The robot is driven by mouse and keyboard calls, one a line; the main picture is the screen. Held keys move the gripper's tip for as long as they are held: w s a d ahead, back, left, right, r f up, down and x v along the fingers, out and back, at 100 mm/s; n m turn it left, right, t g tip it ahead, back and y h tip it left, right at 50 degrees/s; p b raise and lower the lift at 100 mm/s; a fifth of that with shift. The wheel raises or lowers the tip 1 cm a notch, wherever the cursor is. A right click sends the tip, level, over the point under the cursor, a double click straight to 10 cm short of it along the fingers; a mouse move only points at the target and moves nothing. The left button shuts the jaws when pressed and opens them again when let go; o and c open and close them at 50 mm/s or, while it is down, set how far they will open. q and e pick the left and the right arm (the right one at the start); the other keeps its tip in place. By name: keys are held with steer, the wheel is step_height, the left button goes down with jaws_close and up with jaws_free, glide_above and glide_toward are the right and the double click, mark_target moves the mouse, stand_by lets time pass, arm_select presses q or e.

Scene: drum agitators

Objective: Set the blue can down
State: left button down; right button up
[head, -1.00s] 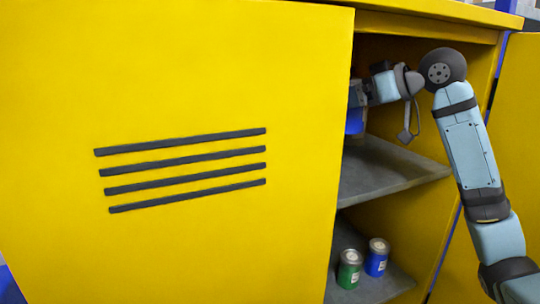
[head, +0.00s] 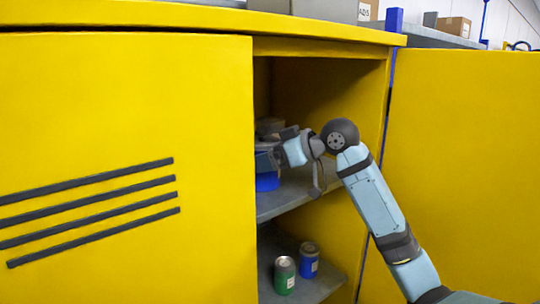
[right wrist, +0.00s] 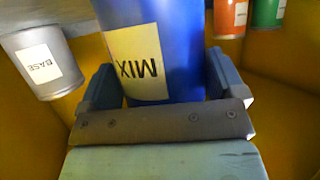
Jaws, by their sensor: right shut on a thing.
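The blue can labelled MIX (right wrist: 185,45) is between the two fingers of my right gripper (right wrist: 160,85) in the right wrist view. My right gripper is shut on it. In the head view the right gripper (head: 268,158) is inside the yellow cabinet, over the upper grey shelf (head: 290,195). The lower part of the blue can (head: 267,182) shows below the fingers, close to the shelf surface. I cannot tell whether its bottom touches the shelf. The cabinet's left panel hides part of the gripper. My left gripper is not in view.
A grey can labelled BASE (right wrist: 42,60), an orange can (right wrist: 230,15) and a green can (right wrist: 267,12) are near the held can. On the lower shelf stand a green can (head: 284,275) and another blue can (head: 308,260). An open yellow door (head: 465,160) is at right.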

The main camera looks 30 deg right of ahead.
steer(key=shift+w+a, duration=0.1)
steer(key=o, duration=0.9)
steer(key=shift+o, duration=0.2)
steer(key=shift+r, duration=0.1)
steer(key=v, duration=1.2)
